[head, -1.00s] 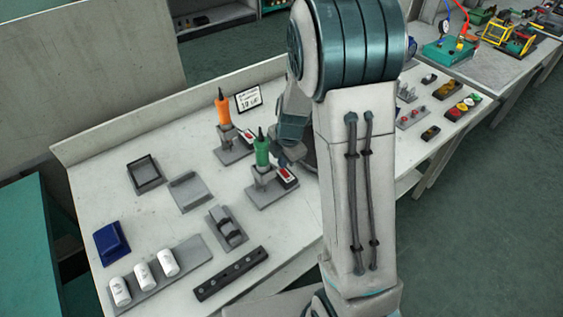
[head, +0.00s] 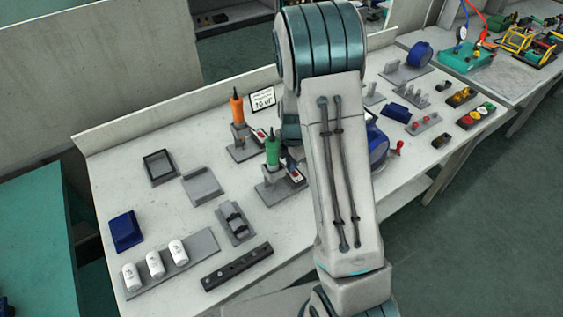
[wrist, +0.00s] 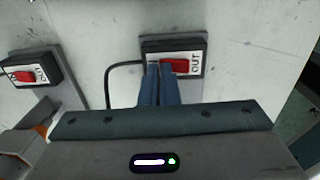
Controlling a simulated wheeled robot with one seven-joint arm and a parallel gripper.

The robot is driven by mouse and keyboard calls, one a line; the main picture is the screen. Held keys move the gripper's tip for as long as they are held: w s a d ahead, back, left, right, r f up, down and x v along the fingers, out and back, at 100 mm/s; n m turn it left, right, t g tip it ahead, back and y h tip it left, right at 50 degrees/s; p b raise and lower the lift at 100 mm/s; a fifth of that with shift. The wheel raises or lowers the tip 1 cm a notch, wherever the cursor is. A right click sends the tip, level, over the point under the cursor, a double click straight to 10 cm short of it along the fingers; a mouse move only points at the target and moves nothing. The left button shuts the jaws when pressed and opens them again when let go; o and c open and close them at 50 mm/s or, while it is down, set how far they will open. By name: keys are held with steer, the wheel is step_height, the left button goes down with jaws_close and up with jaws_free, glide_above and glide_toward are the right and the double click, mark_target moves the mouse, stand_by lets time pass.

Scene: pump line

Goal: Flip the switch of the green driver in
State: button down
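The green driver (head: 273,152) stands upright in a grey stand on the bench, left of my arm in the head view. Its switch box (head: 295,174) is beside it. In the wrist view, this box (wrist: 187,46) has a red rocker (wrist: 178,66) with "OUT" at its right end; the label at the left end is covered by my fingers. My gripper (wrist: 159,68) has its two blue fingers together, with nothing seen between them. Their tips overlap the rocker's left end; I cannot tell whether they touch. My gripper is hidden behind my arm in the head view.
The orange driver (head: 237,110) stands just behind, with a similar switch box (wrist: 30,70). A small sign (head: 262,99) is behind them. White cylinders (head: 155,264), a blue block (head: 126,231) and grey fixtures lie left. A blue part (head: 377,145) is right of my arm.

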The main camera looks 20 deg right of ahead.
steer(key=shift+a+f+g, duration=0.2)
steer(key=shift+a+g, duration=0.05)
steer(key=shift+g, duration=0.25)
steer(key=shift+f+b, duration=0.4)
steer(key=shift+f, duration=0.1)
steer(key=shift+s, duration=0.1)
steer(key=shift+s+r, duration=0.1)
steer(key=shift+s, duration=0.1)
steer(key=shift+s+d+g, duration=0.2)
steer(key=shift+s+g, duration=0.1)
steer(key=w+r, duration=0.4)
steer(key=r, duration=1)
steer(key=s+a+r+m+t, duration=0.1)
steer(key=s+a+r+m, duration=0.1)
steer(key=s+r+m, duration=0.35)
steer(key=s+r+m+t, duration=0.1)
steer(key=s+r+m, duration=0.1)
steer(key=s+m, duration=0.6)
steer(key=s+a+r+m+t, duration=0.1)
steer(key=s+r+m+t, duration=0.1)
steer(key=s+m, duration=0.6)
steer(key=s+p, duration=0.1)
steer(key=s, duration=0.2)
steer(key=shift+a, duration=0.3)
